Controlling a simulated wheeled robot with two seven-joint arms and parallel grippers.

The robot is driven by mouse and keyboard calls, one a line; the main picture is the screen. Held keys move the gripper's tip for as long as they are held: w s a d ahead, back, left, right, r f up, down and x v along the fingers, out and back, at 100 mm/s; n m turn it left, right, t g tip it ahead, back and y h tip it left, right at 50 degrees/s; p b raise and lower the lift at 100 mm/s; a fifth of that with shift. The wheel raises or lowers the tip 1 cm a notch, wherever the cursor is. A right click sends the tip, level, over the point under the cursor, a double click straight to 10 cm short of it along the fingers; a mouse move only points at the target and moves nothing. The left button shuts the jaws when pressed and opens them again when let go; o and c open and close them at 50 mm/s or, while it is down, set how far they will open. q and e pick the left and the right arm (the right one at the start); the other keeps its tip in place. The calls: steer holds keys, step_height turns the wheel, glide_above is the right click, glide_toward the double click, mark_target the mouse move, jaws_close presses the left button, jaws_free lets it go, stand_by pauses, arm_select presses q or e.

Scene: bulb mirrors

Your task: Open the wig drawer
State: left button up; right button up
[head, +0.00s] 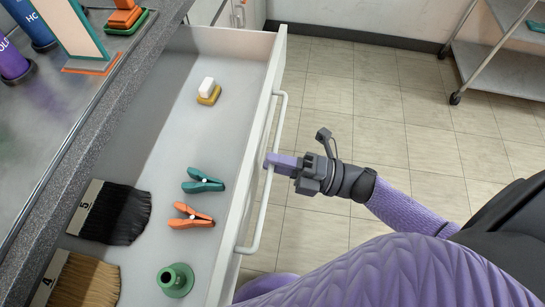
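A drawer (165,90) stands pulled open below the counter, its pale floor showing. A long light bar handle (257,222) runs along its front. My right gripper (272,162) reaches in from the right. Its purple fingers are at the middle of the handle and appear closed around the bar. In the drawer lie a dark hair swatch (120,215) and a tan one (88,283) at the near left. My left gripper is not in view.
The drawer also holds a teal clip (203,181), an orange clip (191,216), a green spool-like piece (176,280) and a white-and-yellow block (208,92). The speckled counter (88,118) borders it on the left. Tiled floor (400,125) is open on the right; a shelf cart (502,70) stands at the far right.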

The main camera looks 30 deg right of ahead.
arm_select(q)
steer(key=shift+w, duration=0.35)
arm_select(e)
steer(key=v, duration=0.9)
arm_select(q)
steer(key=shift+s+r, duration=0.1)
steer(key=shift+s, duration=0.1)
